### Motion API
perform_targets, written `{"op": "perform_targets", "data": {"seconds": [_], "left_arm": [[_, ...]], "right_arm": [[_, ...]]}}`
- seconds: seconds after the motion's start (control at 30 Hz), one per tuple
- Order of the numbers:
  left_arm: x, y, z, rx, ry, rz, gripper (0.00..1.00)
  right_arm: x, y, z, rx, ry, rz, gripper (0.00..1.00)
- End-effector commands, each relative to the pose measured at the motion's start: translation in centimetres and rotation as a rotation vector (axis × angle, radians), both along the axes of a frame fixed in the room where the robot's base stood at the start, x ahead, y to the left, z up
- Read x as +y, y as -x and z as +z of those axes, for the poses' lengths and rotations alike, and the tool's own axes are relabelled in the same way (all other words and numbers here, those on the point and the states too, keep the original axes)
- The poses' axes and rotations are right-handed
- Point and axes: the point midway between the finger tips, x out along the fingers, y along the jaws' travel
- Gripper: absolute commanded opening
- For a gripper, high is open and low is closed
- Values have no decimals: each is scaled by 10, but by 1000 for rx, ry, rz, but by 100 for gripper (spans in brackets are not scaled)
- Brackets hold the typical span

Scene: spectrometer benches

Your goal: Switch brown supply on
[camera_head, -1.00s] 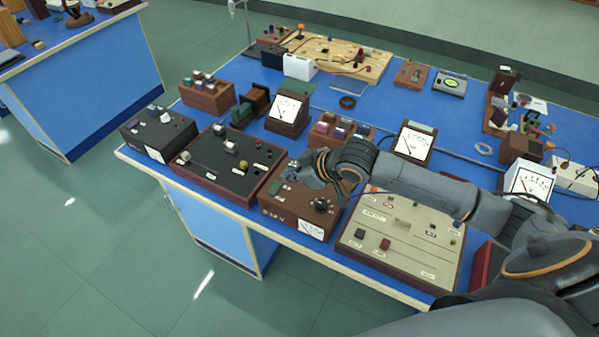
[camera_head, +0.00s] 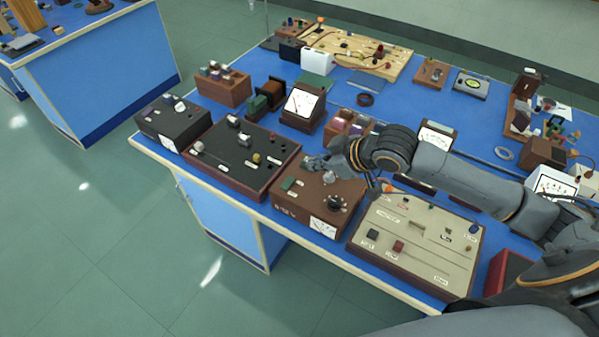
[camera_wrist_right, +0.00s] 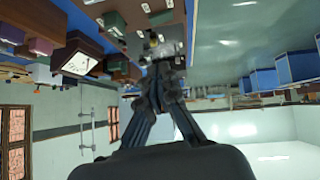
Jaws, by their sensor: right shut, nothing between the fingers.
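The brown supply (camera_head: 296,208) is a brown box near the front edge of the blue bench. It has a black knob (camera_head: 335,202) on top, a small green part (camera_head: 288,183) at its left and a white meter face (camera_head: 323,228) at its front. A light round part (camera_head: 330,178) shows near its back edge. My right gripper (camera_head: 312,163) is shut and empty, over the back left of the supply. Whether it touches the supply cannot be told. In the right wrist view its fingers (camera_wrist_right: 158,62) are together. My left gripper is not in view.
A black panel (camera_head: 232,168) in a reddish frame stands left of the supply, and a beige panel (camera_head: 415,250) stands right. A dark box (camera_head: 172,122) is further left. Meters and a wooden board (camera_head: 360,55) stand behind. My right arm crosses above the bench.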

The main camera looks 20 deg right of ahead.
Motion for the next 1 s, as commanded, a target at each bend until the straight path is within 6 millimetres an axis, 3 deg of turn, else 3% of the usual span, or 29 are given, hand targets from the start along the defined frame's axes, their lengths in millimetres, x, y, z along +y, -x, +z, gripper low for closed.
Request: {"op": "perform_targets", "data": {"seconds": [0.27,0.67,0.8,1.0], "left_arm": [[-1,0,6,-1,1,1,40],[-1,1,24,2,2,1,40],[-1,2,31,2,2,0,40],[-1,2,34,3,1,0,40]], "right_arm": [[7,-11,-10,1,-4,-2,0],[37,-61,-67,2,-2,-1,0],[34,-63,-90,3,1,-2,0],[32,-65,-107,-1,0,-1,0]]}}
